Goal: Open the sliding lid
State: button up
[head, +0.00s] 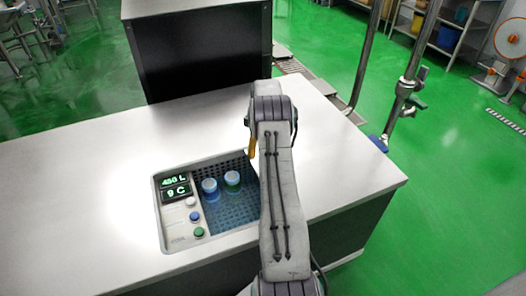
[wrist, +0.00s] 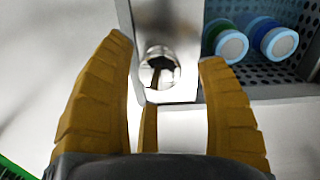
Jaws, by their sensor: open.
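In the wrist view a grey metal panel (wrist: 165,18), which looks like the sliding lid, bears a round shiny metal knob (wrist: 160,70). My gripper (wrist: 165,52) is open, with its yellow fingers on either side of the knob. I cannot tell whether any finger touches it. Beside the panel is the recessed perforated bay (wrist: 262,76), its visible part uncovered. In the head view one yellow finger of my gripper (head: 253,146) shows beside my arm, at the bay's far right. My arm hides the lid and knob there.
A dark cabinet (head: 200,50) stands behind.

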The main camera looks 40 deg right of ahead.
notch_tip(320, 180, up, 11)
jog(key=shift+r, duration=0.15)
dwell(0.4)
dwell(0.6)
